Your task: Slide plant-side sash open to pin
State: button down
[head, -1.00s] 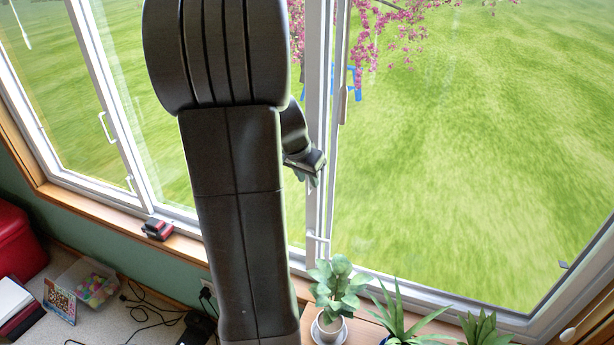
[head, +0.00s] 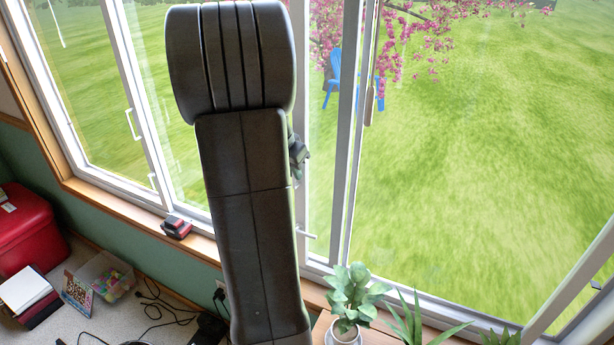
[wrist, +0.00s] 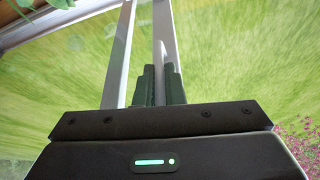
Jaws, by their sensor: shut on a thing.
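The plant-side sash has a white stile (head: 301,205) just right of my arm in the head view. A gap shows between this stile and the white upright (head: 352,130) to its right. My gripper (head: 299,152) is partly hidden behind my arm, at the stile. In the wrist view my gripper's dark fingers (wrist: 159,85) are shut on a slim white handle (wrist: 159,62) beside a pale upright bar. A small white peg (head: 306,234) sticks out near the stile's lower end; I cannot tell whether it is the pin.
A potted plant (head: 350,297) stands on the sill below the gap, with spiky plants (head: 412,320) to its right. A red-and-black item (head: 176,227) sits on the sill at left. A red case (head: 28,232) and a tub (head: 108,275) are lower left.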

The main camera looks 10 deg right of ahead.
jog(key=c, duration=1.5)
grip_release()
jog(key=shift+r, duration=0.1)
jog(key=v, duration=1.3)
jog(key=shift+s+a+r+b, duration=0.1)
jog(key=shift+r+b, duration=0.2)
jog(key=shift+r, duration=0.05)
jog(key=shift+f, duration=0.1)
jog(key=x, duration=1.3)
jog(key=shift+f+p, duration=0.35)
jog(key=shift+s+d, duration=0.1)
jog(key=shift+d, duration=0.35)
